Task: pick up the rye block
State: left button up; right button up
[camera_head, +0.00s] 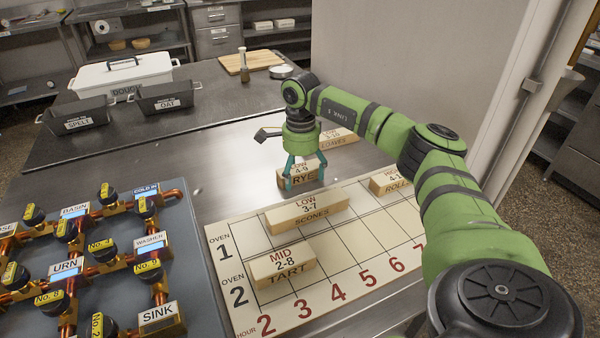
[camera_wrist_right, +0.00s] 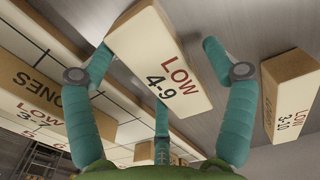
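The rye block (camera_head: 303,177), a wooden block with a pale top marked LOW 4-9, rests on the metal counter just behind the oven board. My right gripper (camera_head: 304,184) is above it with teal fingers reaching down on either side. In the right wrist view the block (camera_wrist_right: 160,70) lies between the spread fingers of my gripper (camera_wrist_right: 158,48), tilted in the picture. A gap shows between the right finger and the block, so the gripper looks open. My left gripper is in neither view.
The loaves block (camera_head: 340,137) stands close behind; it is at right in the wrist view (camera_wrist_right: 290,95). The scones block (camera_head: 308,211), tart block (camera_head: 283,268) and rolls block (camera_head: 390,182) lie on the oven board (camera_head: 350,290). A valve panel (camera_head: 190,260) is at left.

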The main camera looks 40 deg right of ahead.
jog(key=c, duration=1.1)
jog(key=shift+c, duration=0.3)
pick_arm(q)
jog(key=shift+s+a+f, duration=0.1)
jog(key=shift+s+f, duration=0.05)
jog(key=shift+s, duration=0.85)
pick_arm(e)
jog(key=shift+r, duration=0.2)
